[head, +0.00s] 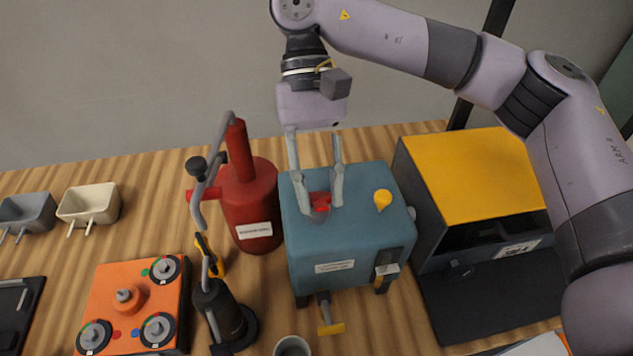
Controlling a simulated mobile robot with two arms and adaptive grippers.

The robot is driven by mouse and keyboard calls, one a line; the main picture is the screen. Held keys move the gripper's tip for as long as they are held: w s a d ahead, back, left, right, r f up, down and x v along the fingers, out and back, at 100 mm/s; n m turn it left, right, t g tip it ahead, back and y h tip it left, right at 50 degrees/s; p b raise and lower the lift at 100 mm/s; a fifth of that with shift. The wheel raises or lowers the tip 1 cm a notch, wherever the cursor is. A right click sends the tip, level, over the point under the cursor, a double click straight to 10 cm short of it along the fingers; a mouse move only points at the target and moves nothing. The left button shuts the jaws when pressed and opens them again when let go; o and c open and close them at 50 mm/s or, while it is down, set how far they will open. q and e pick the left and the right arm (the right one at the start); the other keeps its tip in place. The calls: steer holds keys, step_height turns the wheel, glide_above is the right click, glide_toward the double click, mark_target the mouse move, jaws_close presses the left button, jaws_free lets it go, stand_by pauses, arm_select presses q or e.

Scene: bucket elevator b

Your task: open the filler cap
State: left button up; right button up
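A blue box-shaped tank (350,238) stands on the wooden table, with a small red piece (320,200) on its top that looks like the filler cap. My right gripper (328,207) reaches down from above, with its two fingers on either side of the red piece. The fingertips partly hide it. I cannot tell whether they press on it or only straddle it. A yellow teardrop-shaped part (383,199) sits on the tank top to the right of the gripper. My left gripper is not in view.
A red pump canister (251,210) stands close left of the tank. A grey case with a yellow top (468,175) stands to its right. A black lever tool (222,316), an orange panel (120,290) and a grey cup (292,346) are in front. Two small bins (89,203) lie far left.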

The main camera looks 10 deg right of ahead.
steer(key=shift+o, duration=1)
steer(key=shift+w+d, duration=0.15)
steer(key=shift+w, duration=0.05)
steer(key=shift+w+r, duration=0.1)
steer(key=shift+r, duration=0.1)
steer(key=v, duration=1.1)
steer(key=shift+w+r, duration=0.15)
steer(key=shift+r, duration=0.05)
